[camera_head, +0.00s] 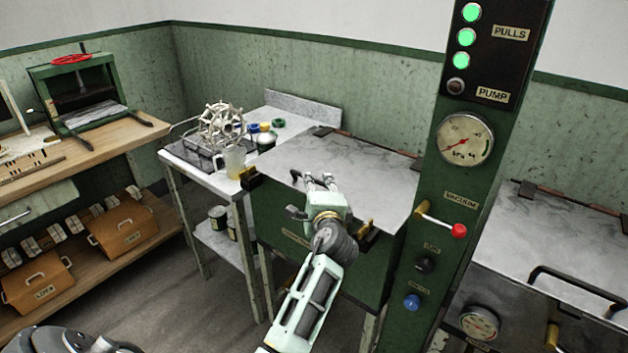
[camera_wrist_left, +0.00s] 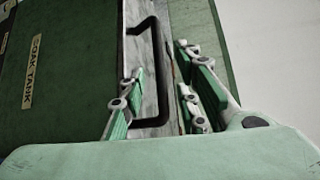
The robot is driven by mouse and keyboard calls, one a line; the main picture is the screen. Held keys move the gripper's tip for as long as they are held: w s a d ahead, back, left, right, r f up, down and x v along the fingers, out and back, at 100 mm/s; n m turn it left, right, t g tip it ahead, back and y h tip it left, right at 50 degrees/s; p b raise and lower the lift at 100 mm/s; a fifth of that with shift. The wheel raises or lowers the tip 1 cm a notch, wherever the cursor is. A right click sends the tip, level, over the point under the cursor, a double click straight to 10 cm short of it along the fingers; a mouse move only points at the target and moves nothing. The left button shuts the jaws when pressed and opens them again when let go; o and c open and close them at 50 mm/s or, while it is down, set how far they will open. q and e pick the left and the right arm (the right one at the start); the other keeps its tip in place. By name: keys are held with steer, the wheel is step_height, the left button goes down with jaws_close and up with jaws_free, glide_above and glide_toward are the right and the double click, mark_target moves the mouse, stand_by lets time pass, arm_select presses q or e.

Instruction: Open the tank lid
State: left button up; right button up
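The tank lid (camera_head: 362,182) is a flat grey metal plate lying shut on the green soak tank (camera_head: 285,222). Its dark bar handle (camera_head: 294,176) is mostly hidden behind my gripper in the head view. In the left wrist view the black handle (camera_wrist_left: 160,75) runs upward between my fingers. My left gripper (camera_head: 318,180) is at the lid's front part, over the handle. In the left wrist view its green-padded fingers (camera_wrist_left: 163,95) are apart, one on each side of the handle; whether either touches it I cannot tell. My right gripper is not in view.
A green control column (camera_head: 440,200) with a gauge and red-knobbed lever stands close right of the tank. A second lidded tank (camera_head: 560,260) is beyond it. A side table (camera_head: 190,155) with a reel and jug is at left. Brass latches (camera_head: 366,228) sit at the tank front.

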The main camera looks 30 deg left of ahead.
mark_target(315, 182)
arm_select(q)
steer(key=shift+x, duration=2.15)
jaws_close()
